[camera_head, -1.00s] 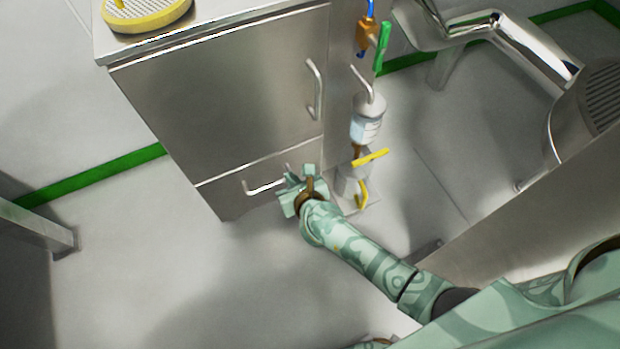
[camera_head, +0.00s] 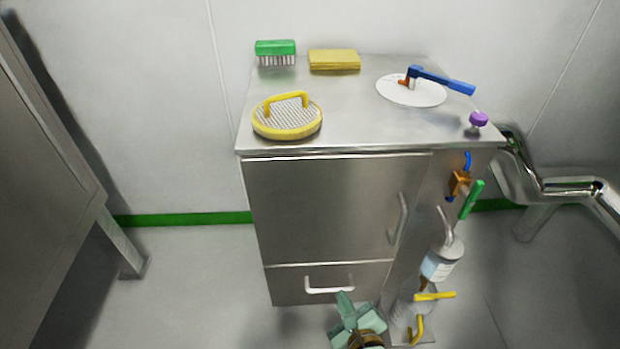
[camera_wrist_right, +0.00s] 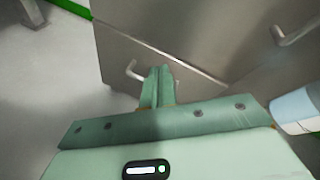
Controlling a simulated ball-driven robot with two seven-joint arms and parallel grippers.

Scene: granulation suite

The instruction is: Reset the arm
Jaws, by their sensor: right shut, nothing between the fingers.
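My right gripper (camera_head: 346,306) is at the bottom of the head view, in front of the steel cabinet's lower drawer. In the right wrist view its green fingers (camera_wrist_right: 157,84) are together with nothing between them. The drawer handle (camera_head: 330,288) shows just beyond the fingers, and also in the wrist view (camera_wrist_right: 133,70) left of the fingertips. I cannot tell whether they touch. The drawer and the door above look closed. My left gripper is in neither view.
The steel cabinet (camera_head: 335,208) holds a yellow-rimmed sieve (camera_head: 287,120), green brush (camera_head: 276,50), yellow sponge (camera_head: 334,60), white disc with blue handle (camera_head: 400,92) and purple knob (camera_head: 478,119) on top. A bottle (camera_head: 440,262) and yellow-handled valves (camera_head: 435,296) are at its right side.

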